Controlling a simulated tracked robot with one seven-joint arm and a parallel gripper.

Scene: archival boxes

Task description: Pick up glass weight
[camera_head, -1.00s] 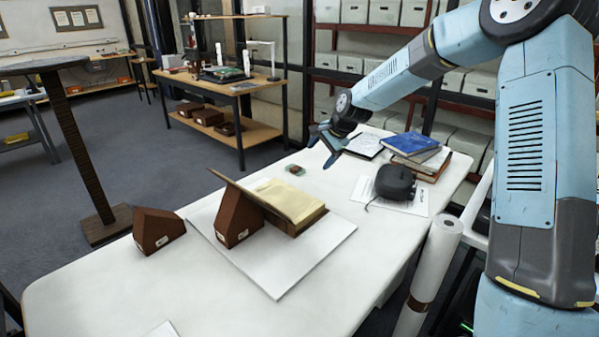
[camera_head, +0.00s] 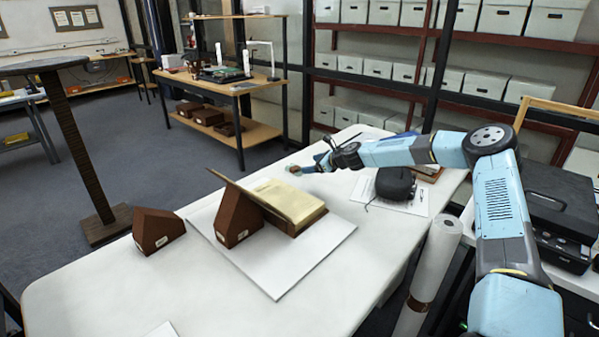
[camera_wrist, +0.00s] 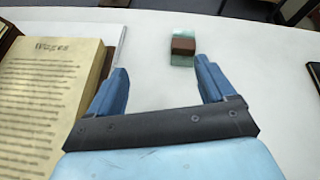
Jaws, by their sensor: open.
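The glass weight (camera_head: 293,169) is a small greenish clear block with a brown part, lying on the white table (camera_head: 120,285) near its far edge. In the wrist view the glass weight (camera_wrist: 183,46) is just beyond the fingertips, nearer the right finger. My gripper (camera_head: 319,165) is to the right of the weight in the head view, close to it. In the wrist view my gripper (camera_wrist: 160,68) is open, with nothing between its blue fingers.
An open book (camera_head: 290,203) rests on a brown wedge (camera_head: 238,222) over a white board; its page (camera_wrist: 45,95) is left of my gripper. Another wedge (camera_head: 157,230) stands further left. A black object (camera_head: 395,183) lies on papers at right. Bare table surrounds the weight.

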